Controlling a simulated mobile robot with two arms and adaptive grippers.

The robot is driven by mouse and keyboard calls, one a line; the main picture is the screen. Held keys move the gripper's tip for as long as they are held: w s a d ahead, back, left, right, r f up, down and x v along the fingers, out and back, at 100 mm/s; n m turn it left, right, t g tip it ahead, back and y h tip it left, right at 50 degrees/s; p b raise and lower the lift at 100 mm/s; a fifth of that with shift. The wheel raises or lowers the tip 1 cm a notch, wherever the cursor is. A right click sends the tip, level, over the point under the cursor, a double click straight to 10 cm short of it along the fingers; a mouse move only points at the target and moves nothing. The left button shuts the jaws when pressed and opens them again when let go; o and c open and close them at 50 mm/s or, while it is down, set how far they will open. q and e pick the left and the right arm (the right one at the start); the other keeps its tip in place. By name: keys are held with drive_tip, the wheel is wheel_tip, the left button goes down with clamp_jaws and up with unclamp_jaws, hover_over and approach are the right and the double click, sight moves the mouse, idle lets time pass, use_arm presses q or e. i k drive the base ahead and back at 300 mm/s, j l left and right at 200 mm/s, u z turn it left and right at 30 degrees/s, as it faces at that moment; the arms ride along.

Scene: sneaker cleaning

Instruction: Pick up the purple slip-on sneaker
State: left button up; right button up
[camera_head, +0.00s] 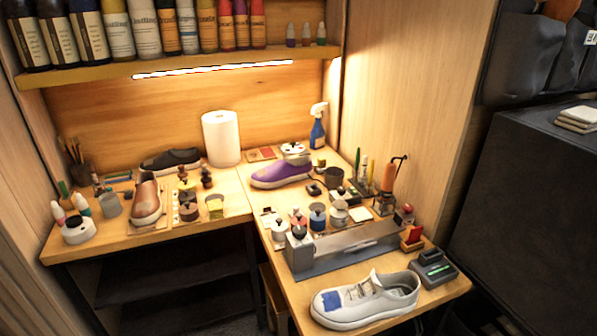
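The purple slip-on sneaker (281,174) lies on the L-shaped wooden workbench (240,196), near its inner corner, with its white sole down. It stands just in front of a lidded white container and to the right of the paper towel roll. No gripper touches it. Neither of my grippers shows in the head view.
A white sneaker with a blue patch (366,299), a brown shoe (146,201) and a black shoe (171,160) stand on the bench. A paper towel roll (221,138), spray bottle (318,127), several jars and a grey metal box (340,249) crowd it. A bottle shelf (110,76) hangs above.

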sight(285, 170)
drive_tip(key=i+j+z, duration=0.15)
drive_tip(key=z, duration=0.2)
drive_tip(key=i+j+z, duration=0.1)
drive_tip(key=z, duration=0.25)
drive_tip(key=j+z, duration=0.35)
drive_tip(key=i+l, duration=0.05)
